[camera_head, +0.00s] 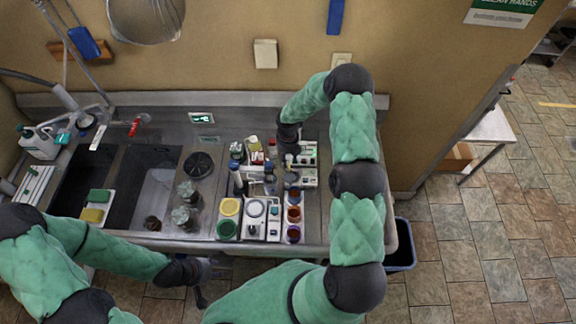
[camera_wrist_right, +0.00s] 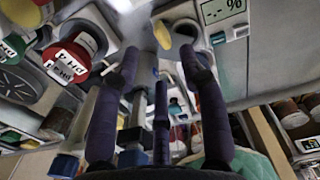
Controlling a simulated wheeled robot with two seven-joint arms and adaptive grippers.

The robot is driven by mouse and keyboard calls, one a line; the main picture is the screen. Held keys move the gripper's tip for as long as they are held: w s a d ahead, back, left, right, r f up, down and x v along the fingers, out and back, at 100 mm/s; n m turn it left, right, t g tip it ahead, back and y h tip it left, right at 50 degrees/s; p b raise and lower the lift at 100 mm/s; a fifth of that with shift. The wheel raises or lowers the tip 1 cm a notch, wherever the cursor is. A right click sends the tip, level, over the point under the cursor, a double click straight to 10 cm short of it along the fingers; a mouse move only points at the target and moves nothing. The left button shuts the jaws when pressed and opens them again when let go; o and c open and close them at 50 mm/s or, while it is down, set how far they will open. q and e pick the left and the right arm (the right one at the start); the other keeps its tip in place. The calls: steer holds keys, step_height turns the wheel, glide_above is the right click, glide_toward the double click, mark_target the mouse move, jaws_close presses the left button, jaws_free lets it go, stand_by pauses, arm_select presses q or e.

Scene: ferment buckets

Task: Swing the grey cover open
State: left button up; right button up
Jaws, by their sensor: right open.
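In the wrist view a pale instrument with a percent display (camera_wrist_right: 222,12) is at the top, beyond my right fingers.
Coloured cups (camera_head: 293,214) and a white balance-like device (camera_head: 254,210) are near the front. Jars (camera_head: 182,217) stand left of them. The double sink (camera_head: 155,185) is further left.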

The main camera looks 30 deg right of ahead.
mark_target(288, 165)
step_height(288, 165, down, 7)
steer(key=shift+f+p, duration=0.2)
steer(key=shift+p, duration=0.3)
jaws_close()
